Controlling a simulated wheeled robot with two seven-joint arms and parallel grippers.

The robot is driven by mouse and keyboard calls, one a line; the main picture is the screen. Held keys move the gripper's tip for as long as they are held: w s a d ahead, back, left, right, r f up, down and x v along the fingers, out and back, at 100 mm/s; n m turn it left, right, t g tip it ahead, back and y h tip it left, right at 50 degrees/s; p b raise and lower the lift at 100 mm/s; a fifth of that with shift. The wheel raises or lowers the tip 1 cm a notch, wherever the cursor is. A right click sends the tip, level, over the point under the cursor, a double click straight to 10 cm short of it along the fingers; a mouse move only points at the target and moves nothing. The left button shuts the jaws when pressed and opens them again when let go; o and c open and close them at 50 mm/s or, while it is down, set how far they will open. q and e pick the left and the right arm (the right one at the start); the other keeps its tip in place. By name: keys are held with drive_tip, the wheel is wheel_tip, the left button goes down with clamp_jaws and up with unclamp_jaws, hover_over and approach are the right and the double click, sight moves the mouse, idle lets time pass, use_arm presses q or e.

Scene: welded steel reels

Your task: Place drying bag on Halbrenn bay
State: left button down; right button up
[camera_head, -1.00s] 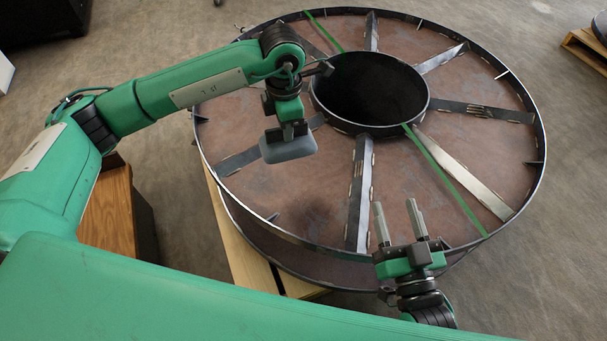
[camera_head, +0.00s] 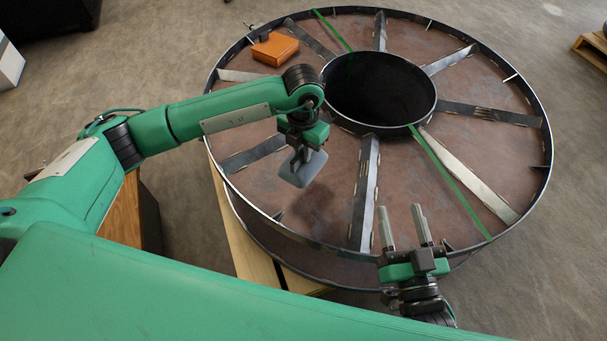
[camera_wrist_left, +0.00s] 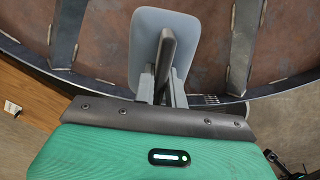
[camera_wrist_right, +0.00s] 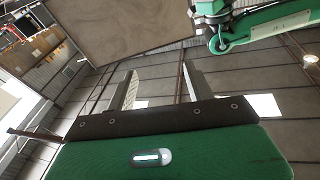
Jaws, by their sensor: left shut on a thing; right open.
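The drying bag is a pale blue-grey rounded pouch (camera_head: 297,172). My left gripper (camera_head: 302,155) is shut on it and holds it tilted above the front-left bay of the large steel reel (camera_head: 365,190). In the left wrist view the bag (camera_wrist_left: 149,32) stands between the fingers, with one finger covering part of it. A shadow lies on the brown bay floor (camera_head: 325,215) below. No name shows on any bay, so I cannot tell which is the Halbrenn one. My right gripper (camera_head: 404,230) is open and empty near the reel's front rim.
An orange box (camera_head: 275,48) sits in the upper-left bay. Steel spokes and a raised rim divide the bays around a dark central hole (camera_head: 380,88). Green strips (camera_head: 455,180) cross the reel. Wooden beams (camera_head: 245,235) lie under it. The right-hand bays look empty.

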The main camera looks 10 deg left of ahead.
sight(303, 163)
use_arm(q)
wheel_tip(303, 163, down, 5)
drive_tip(key=shift+b, duration=0.35)
wheel_tip(303, 163, down, 4)
drive_tip(key=shift+r+b, duration=0.1)
drive_tip(key=shift+b, duration=0.35)
drive_tip(key=shift+f, duration=0.35)
use_arm(e)
wheel_tip(303, 163, up, 9)
drive_tip(key=d+t, duration=0.2)
drive_tip(key=t, duration=0.3)
drive_tip(key=shift+d+f+y, duration=0.2)
drive_tip(key=shift+d+y, duration=0.1)
use_arm(q)
drive_tip(key=shift+f, duration=0.15)
drive_tip(key=c, duration=1.5)
unclamp_jaws()
drive_tip(key=shift+o, duration=0.2)
use_arm(e)
drive_tip(key=shift+d+r+t, duration=0.1)
drive_tip(key=shift+r+t, duration=0.25)
drive_tip(key=shift+t, duration=0.05)
